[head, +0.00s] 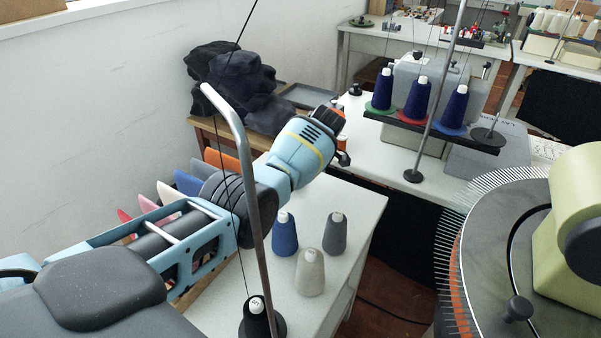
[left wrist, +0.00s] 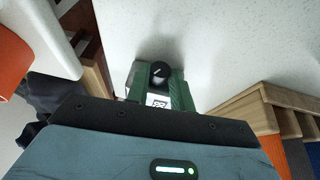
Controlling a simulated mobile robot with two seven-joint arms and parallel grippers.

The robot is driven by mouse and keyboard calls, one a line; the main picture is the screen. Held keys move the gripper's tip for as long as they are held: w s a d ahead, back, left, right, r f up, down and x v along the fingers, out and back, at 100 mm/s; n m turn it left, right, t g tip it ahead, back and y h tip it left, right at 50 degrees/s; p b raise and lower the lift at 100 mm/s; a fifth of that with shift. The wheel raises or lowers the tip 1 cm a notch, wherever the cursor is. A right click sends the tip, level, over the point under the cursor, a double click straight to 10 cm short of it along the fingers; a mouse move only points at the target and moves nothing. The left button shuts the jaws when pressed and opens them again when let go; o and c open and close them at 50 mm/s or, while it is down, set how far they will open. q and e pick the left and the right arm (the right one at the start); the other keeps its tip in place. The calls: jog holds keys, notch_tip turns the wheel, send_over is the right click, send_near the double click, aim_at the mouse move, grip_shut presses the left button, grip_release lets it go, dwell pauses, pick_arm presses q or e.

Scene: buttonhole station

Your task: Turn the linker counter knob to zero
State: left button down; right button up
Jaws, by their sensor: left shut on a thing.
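The counter knob (left wrist: 159,72) is a small black dial with a white pointer line, in the upper middle of the left wrist view. The pointer slants up to the right. My left gripper (left wrist: 157,85) has its green fingers on either side of the knob and is shut on it. A white label with black marks (left wrist: 157,101) shows just below the knob, too small to read. In the head view my left gripper (head: 342,145) is beyond the near table; its fingertips and the knob cannot be made out there. My right gripper is not in view.
The round linker with its needle ring (head: 490,180) stands at the right. Blue (head: 284,234), grey (head: 335,233) and cream (head: 310,272) yarn cones stand on the near table (head: 362,205). A metal pole (head: 255,200) rises in front of my left arm. Dark cloth (head: 235,85) lies behind.

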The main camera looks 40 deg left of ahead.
pick_arm(q)
jog(key=c, duration=1.5)
grip_release()
jog(key=p+v, duration=0.1)
jog(key=v, duration=0.6)
jog(key=shift+d+r+p, duration=0.2)
jog(key=shift+r+p, duration=0.2)
